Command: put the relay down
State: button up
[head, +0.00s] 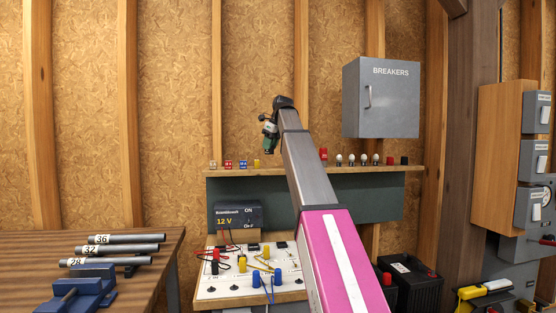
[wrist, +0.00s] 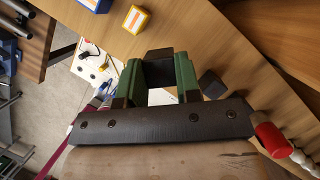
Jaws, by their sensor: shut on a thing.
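My gripper (wrist: 160,82) has green fingers and is shut on a dark block, the relay (wrist: 158,66), which sits between them in the wrist view. In the head view my gripper (head: 269,143) points down, above the wooden shelf (head: 290,172) on the wall. The relay cannot be made out there. The wrist view looks down on the shelf's bare wood (wrist: 205,40) around the fingers. I cannot tell whether the relay touches it.
Another dark block (wrist: 211,83) is right of the fingers. A yellow-and-white fuse (wrist: 136,18) and a blue-and-white one (wrist: 97,4) lie on the other side. A red cylinder (wrist: 266,136) is close by. Below the shelf are a power supply (head: 238,215) and a wired board (head: 220,286).

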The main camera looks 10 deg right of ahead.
jog(key=d+f, duration=0.1)
jog(key=w+d, duration=0.1)
jog(key=shift+w+d+f, duration=0.15)
jog(key=shift+d+f, duration=0.2)
jog(key=shift+f, duration=2.05)
jog(key=shift+f, duration=0.1)
jog(key=o, duration=0.9)
jog(key=v, duration=1.2)
